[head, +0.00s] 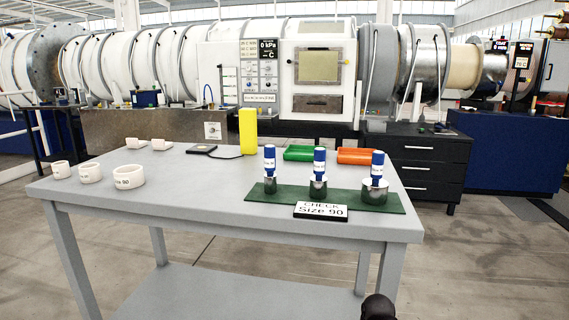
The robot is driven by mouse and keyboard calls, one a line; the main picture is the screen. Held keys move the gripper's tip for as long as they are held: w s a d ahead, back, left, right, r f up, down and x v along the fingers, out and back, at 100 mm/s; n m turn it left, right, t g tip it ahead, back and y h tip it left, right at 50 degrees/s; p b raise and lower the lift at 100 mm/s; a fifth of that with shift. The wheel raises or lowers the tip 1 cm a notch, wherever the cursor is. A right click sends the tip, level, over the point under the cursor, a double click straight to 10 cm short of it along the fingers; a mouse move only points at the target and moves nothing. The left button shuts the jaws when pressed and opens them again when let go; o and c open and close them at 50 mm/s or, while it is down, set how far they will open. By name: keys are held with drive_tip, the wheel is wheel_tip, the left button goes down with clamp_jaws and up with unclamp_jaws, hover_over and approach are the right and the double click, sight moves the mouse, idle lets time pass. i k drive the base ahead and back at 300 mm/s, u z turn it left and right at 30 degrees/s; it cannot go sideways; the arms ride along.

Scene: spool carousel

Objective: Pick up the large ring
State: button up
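Three white rings stand in a row at the left end of the grey table (215,200). The large ring (129,182) is the rightmost and widest of them, lying flat with its opening up and dark lettering on its front wall. The middle ring (90,176) and the small ring (61,171) stand to its left, apart from it. My gripper's fingers do not show. Only a dark rounded part, which may belong to my arm, shows at the bottom edge, far from the rings.
Three blue-topped plug gauges (318,178) stand on a green mat (343,203) at the right, behind a "CHECK Size 90" sign (320,211). A yellow block (248,131), green tray (303,153) and orange tray (356,156) stand along the back. The table's middle is clear.

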sight(132, 176)
drive_tip(key=u, duration=0.35)
drive_tip(key=k, duration=0.1)
drive_tip(key=z, duration=2.15)
drive_tip(key=k, duration=0.6)
drive_tip(key=u, duration=2.05)
